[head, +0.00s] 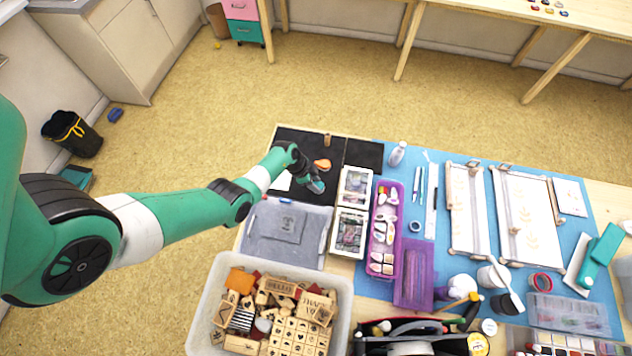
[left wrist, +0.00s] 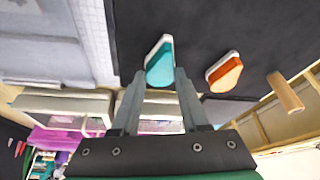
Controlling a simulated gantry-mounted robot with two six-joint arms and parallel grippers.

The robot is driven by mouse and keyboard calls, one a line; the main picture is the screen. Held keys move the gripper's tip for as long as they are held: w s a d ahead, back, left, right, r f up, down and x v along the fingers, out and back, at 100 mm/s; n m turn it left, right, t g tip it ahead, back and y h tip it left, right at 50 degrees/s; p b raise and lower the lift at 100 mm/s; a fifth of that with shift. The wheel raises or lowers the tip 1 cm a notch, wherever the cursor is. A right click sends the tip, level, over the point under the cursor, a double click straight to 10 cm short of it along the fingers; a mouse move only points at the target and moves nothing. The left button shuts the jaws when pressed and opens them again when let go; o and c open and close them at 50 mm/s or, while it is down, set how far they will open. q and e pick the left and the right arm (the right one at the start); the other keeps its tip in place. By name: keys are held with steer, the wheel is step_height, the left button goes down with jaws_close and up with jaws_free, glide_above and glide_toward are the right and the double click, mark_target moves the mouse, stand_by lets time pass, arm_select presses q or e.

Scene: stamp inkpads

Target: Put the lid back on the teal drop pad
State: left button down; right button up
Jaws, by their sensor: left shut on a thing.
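The teal drop-shaped piece (left wrist: 159,64) with a white edge shows between the fingertips of my left gripper (left wrist: 160,74) in the left wrist view. The gripper is shut on it, over the black mat. I cannot tell whether this is the lid alone or the lid with the pad under it. In the head view my left gripper (head: 315,186) is low over the mat and hides most of the teal piece. No separate teal pad or lid shows clearly. My right gripper is out of view.
An orange drop pad (head: 322,165) lies on the black mat (head: 352,152) close beside the left gripper, with a small wooden peg (head: 327,140) behind it. Framed stamp boxes (head: 354,187) stand to the right. A grey lidded tray (head: 260,248) is in front.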

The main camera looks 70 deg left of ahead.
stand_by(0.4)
arm_select(q)
steer(key=shift+c, duration=1.7)
jaws_free()
steer(key=shift+o, duration=0.2)
steer(key=o, duration=0.3)
step_height(320, 180, up, 7)
steer(key=p, duration=0.8)
